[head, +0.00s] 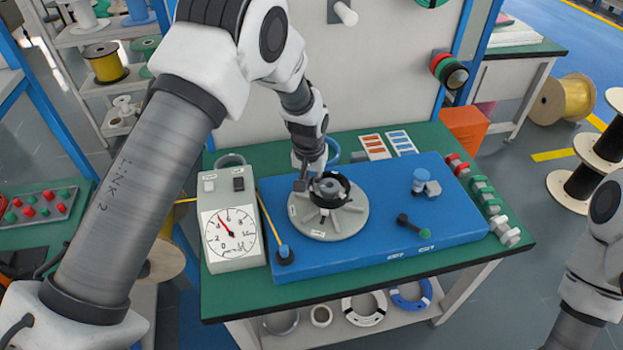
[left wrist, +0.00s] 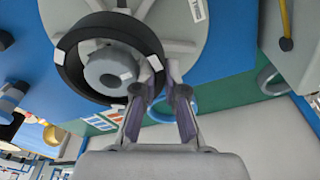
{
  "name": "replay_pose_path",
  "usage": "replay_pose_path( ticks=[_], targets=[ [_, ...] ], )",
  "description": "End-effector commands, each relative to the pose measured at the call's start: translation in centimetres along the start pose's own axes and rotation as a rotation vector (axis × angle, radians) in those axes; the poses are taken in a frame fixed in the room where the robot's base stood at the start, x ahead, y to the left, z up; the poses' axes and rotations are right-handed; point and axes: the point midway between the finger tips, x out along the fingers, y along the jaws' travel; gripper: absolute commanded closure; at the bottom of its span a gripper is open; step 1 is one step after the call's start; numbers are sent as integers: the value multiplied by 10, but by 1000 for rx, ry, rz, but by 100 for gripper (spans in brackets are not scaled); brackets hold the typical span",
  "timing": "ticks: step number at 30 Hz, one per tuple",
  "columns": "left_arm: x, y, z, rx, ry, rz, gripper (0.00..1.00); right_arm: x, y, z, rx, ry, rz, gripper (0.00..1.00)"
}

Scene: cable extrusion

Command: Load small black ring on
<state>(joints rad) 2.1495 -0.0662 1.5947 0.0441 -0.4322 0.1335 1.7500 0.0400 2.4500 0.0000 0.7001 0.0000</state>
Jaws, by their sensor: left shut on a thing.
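The small black ring (head: 346,189) is around the grey hub at the middle of the grey spoked disc (head: 349,221), on the blue base. In the left wrist view the black ring (left wrist: 70,70) encircles the grey hub (left wrist: 108,72), with gaps to the hub visible. It has small white labels. My left gripper (head: 309,181) is shut on the ring's rim; its fingertips (left wrist: 157,80) straddle the rim in the left wrist view. Whether the ring is fully seated on the disc I cannot tell. My right arm shows at the right edge, but its gripper is out of view.
The blue base (head: 450,220) sits on a green-topped table (head: 240,295). A gauge box (head: 229,225) stands at its left. A black-and-green handle (head: 413,226) and a blue-and-grey fitting (head: 424,184) are right of the disc. Several coloured knobs line the right edge.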

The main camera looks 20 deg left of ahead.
Motion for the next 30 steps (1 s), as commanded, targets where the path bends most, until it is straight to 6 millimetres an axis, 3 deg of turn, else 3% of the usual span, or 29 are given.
replay_pose_path(
  ticks=[19, 20, 21, 22, 30],
  targets=[
    [8, 0, 1, 0, 0, 0, 100, 4, 0, 0, 0, 0, 0, 60],
    [8, 0, 1, 0, 0, 0, 79, 4, 0, 0, 0, 0, 0, 60],
    [8, 0, 1, 0, 0, 0, 65, 4, 0, 0, 0, 0, 0, 60],
    [8, 0, 1, 0, 0, 0, 61, 4, 0, 0, 0, 0, 0, 60],
    [8, 1, 1, 0, 0, 0, 61, 4, 0, 0, 0, 0, 0, 60]
  ],
)
